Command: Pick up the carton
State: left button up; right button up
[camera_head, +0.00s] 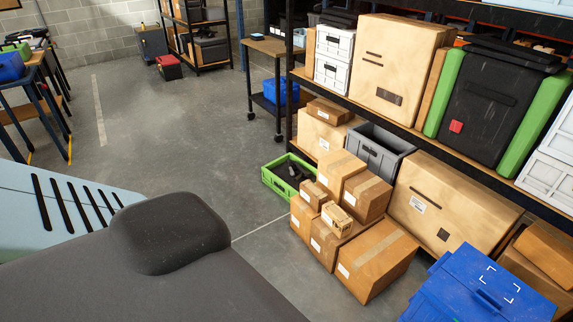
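Several brown cardboard cartons are stacked on the floor right of centre, beside the lower shelf. A large taped carton (374,262) is at the front of the stack. A small carton with dark print (337,219) lies on top of the lower boxes. Another small carton (314,194) sits just left of it. Two taller cartons stand behind, one at the back (341,172) and one to its right (367,195). I cannot tell which one the task's carton is. Neither of my grippers is in view.
A green crate (272,182) with dark items stands left of the stack. A blue bin (475,290) is at the lower right. The rack's shelf (411,127) holds large boxes above. The grey floor (190,140) left of the crate is open. A wheeled table (270,47) stands behind.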

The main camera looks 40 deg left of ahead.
aim_at(334, 217)
jog(key=u, duration=1.2)
